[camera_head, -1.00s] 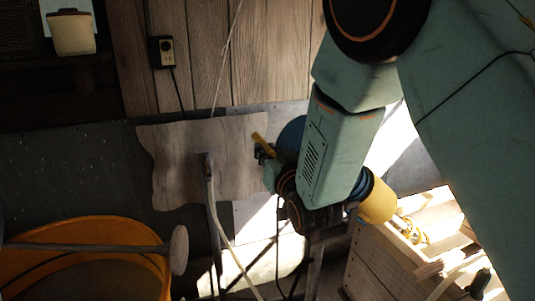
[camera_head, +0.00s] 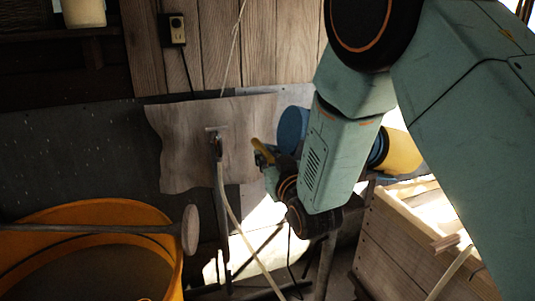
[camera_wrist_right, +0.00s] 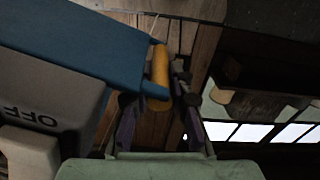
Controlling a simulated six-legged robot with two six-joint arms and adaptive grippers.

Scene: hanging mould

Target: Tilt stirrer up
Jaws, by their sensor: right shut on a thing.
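The stirrer appears to be the blue machine partly hidden behind my right arm. Its round blue part (camera_head: 293,127) shows left of the arm, and a yellow cylindrical end (camera_head: 403,152) shows to the right. My right gripper (camera_head: 263,160) is at the yellow handle (camera_head: 258,147) on the machine's left side. In the right wrist view, its fingers (camera_wrist_right: 160,88) are shut around the yellow handle (camera_wrist_right: 160,65). The blue body (camera_wrist_right: 85,45) and a grey part marked OFF (camera_wrist_right: 45,95) lie beside them. My left gripper is not in view.
An orange tub (camera_head: 90,215) stands at lower left, with a grey rod (camera_head: 90,230) ending in a round disc (camera_head: 190,230) across it. A wavy-edged wooden board (camera_head: 185,150) is left of the gripper. A wooden crate (camera_head: 395,240) stands at lower right.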

